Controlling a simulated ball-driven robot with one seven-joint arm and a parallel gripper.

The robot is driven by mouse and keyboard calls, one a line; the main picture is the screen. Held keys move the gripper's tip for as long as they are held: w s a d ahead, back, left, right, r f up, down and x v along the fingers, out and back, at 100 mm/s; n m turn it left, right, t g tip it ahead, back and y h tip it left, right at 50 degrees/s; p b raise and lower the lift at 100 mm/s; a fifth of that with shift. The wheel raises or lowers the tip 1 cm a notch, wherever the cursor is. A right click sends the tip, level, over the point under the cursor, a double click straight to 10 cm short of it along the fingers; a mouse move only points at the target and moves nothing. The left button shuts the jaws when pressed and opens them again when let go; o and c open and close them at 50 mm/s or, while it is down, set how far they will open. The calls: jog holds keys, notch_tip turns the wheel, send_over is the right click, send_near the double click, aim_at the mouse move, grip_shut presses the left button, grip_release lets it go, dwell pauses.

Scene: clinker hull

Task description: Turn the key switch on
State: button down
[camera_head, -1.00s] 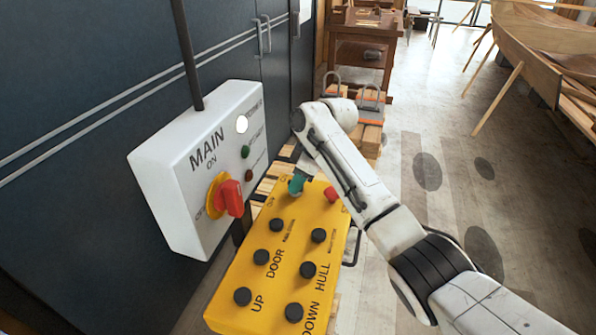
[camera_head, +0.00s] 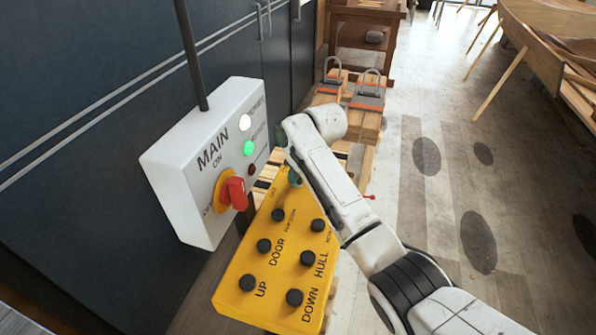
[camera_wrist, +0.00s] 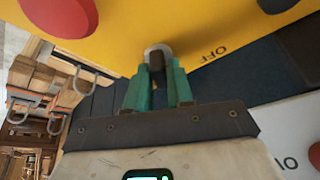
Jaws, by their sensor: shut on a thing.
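The yellow control box (camera_head: 250,265) hangs below the white box. In the wrist view, its key switch is a dark key (camera_wrist: 157,60) in a silver collar (camera_wrist: 158,49), near the lettering OFF (camera_wrist: 213,54). My gripper (camera_wrist: 157,78) has its green fingers closed around the key. In the head view, my gripper (camera_head: 294,178) is at the far end of the yellow box, and the arm hides the key and the red button there. A green lamp (camera_head: 249,147) glows on the white MAIN box (camera_head: 190,165).
The MAIN box carries a red rotary handle (camera_head: 236,193), a lit white lamp (camera_head: 244,122) and a dark red lamp (camera_head: 252,168). A red button (camera_wrist: 60,14) is beside the key. Several black buttons cover the near yellow face. Wooden blocks (camera_head: 366,117) stand beyond; floor at right is open.

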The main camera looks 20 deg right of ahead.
jog(key=shift+r, duration=0.1)
jog(key=c, duration=1.1)
grip_release()
jog(key=b+v, duration=0.2)
jog(key=v, duration=0.8)
jog(key=shift+s+r, duration=0.15)
jog(key=shift+r, duration=0.1)
